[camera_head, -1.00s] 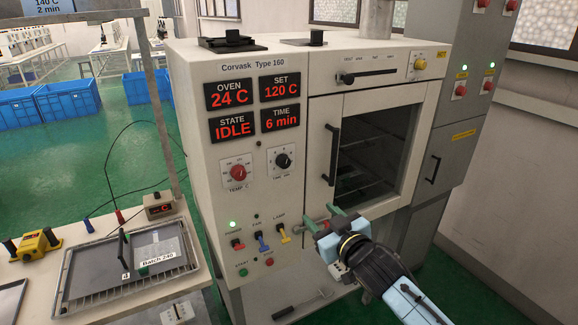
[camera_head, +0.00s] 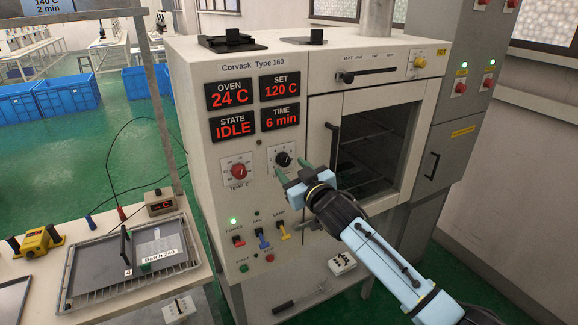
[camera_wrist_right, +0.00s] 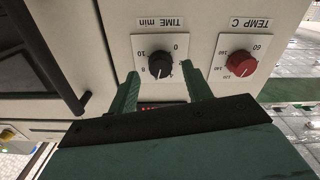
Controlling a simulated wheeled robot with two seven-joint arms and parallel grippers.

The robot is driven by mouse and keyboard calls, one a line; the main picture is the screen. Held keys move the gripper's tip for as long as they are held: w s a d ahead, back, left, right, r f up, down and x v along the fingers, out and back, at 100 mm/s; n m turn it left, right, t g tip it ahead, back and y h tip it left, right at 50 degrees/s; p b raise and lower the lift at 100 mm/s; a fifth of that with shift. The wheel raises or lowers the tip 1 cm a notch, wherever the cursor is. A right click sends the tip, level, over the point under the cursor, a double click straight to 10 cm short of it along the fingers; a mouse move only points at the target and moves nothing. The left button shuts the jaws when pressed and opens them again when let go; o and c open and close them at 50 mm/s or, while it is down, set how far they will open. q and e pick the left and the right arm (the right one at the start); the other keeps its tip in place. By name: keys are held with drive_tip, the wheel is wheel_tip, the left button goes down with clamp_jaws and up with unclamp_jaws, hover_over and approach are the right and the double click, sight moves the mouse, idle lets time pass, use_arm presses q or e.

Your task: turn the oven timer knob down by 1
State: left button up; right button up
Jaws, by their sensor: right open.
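The oven timer knob (camera_head: 283,159) is black, on a white dial plate at the right of the oven's control panel. It also shows in the right wrist view (camera_wrist_right: 160,66) under the label TIME min. The TIME display (camera_head: 281,118) reads 6 min. My right gripper (camera_head: 292,173) is open just below and in front of the timer knob. In the right wrist view its two green fingers (camera_wrist_right: 158,88) stand apart to either side of the knob, with nothing between them that I can see gripped. My left gripper is not in view.
The red TEMP C knob (camera_head: 238,171) sits left of the timer knob. The oven door handle (camera_head: 332,153) stands out to the right. Coloured switches (camera_head: 263,240) line the panel below. A tray (camera_head: 130,265) lies on the bench at left.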

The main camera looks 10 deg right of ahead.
sight(284, 160)
drive_tip(key=shift+x, duration=1.2)
drive_tip(key=c, duration=1)
drive_tip(key=shift+o, duration=0.2)
drive_tip(key=n, duration=0.4)
drive_tip(key=shift+d+n+p, duration=0.1)
drive_tip(key=shift+n+p, duration=0.2)
drive_tip(key=shift+p, duration=0.05)
drive_tip(key=o, duration=1)
drive_tip(key=shift+c, duration=0.2)
